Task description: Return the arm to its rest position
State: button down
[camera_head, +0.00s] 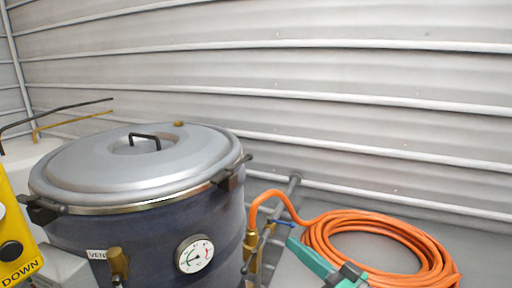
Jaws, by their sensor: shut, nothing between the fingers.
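My gripper is not in the head view, and I see no part of the arm that I can name for sure. The arm's pose cannot be told from this picture.
A dark blue drum (150,237) with a grey lid (100,167), clamps and a dial gauge (194,254) fills the left. A coiled orange hose (432,262) lies at the lower right, near a teal and dark item (312,262). A yellow DOWN panel (14,235) stands far left. Ribbed wall (350,80) behind.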

jog(key=s+a+f+m+t+h, duration=0.15)
jog(key=f+m+h, duration=0.3)
jog(key=f, duration=0.75)
jog(key=s+a+f+m+t+h, duration=0.1)
jog(key=a+f+m+h, duration=0.3)
jog(key=f, duration=0.8)
jog(key=s+a+f+m+g+h, duration=0.15)
jog(key=s+f+h, duration=0.35)
jog(key=s+f, duration=0.65)
jog(key=s+a+r+n, duration=0.1)
jog(key=s+n, duration=0.2)
jog(key=s, duration=0.9)
jog(key=s+a+r+n, duration=0.1)
jog(key=s+r+n, duration=0.1)
jog(key=s, duration=0.9)
jog(key=shift+s+a+r+n, duration=0.15)
jog(key=shift+s+a+n, duration=0.25)
jog(key=shift+n, duration=0.1)
jog(key=shift+y, duration=0.25)
